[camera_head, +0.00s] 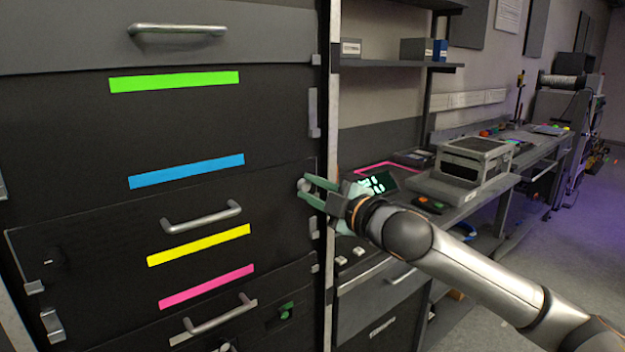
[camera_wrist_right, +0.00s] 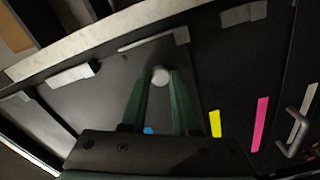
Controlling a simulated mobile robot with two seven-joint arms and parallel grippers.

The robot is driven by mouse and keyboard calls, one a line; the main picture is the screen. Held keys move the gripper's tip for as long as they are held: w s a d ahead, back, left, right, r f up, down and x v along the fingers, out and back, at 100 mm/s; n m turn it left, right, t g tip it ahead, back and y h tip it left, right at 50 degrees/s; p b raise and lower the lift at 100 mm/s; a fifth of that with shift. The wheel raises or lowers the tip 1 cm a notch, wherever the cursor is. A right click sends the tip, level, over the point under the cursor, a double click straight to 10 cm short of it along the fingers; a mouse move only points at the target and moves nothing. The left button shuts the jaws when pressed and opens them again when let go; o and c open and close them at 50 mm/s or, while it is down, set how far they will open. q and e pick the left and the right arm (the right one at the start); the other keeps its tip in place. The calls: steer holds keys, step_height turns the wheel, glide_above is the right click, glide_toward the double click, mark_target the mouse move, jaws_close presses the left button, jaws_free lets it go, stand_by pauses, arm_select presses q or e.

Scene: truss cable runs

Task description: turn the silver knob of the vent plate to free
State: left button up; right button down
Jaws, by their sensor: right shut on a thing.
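The silver knob (camera_head: 304,185) is a small round knob at the right edge of a dark panel (camera_head: 110,232) on the cabinet front. I cannot tell for sure that this panel is the vent plate. My right gripper (camera_head: 311,190) reaches in from the right, its green fingers on either side of the knob and shut on it. In the right wrist view the knob (camera_wrist_right: 160,76) sits between the two fingertips (camera_wrist_right: 160,84), its round face showing. No clear mark shows which way it is turned. My left gripper is not in view.
Bar handles (camera_head: 202,218) stick out from the cabinet front, with green, blue, yellow and pink strips. A green fitting (camera_head: 285,311) sits lower down. A pale post (camera_head: 331,130) stands just right of the knob. A workbench with a grey case (camera_head: 474,160) is further right.

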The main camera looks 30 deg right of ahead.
steer(key=n+p, duration=0.3)
steer(key=n, duration=0.1)
steer(key=shift+r+n, duration=0.15)
steer(key=shift+n, duration=0.25)
steer(key=shift+n+p, duration=0.4)
steer(key=shift+p, duration=0.05)
steer(key=n+p, duration=0.3)
steer(key=n, duration=0.1)
arm_select(q)
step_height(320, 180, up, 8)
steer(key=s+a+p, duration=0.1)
steer(key=p, duration=0.1)
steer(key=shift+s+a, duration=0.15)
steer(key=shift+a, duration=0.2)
arm_select(e)
steer(key=shift+n, duration=2.1)
steer(key=c, duration=0.7)
jaws_free()
steer(key=shift+o, duration=0.2)
steer(key=shift+s, duration=0.1)
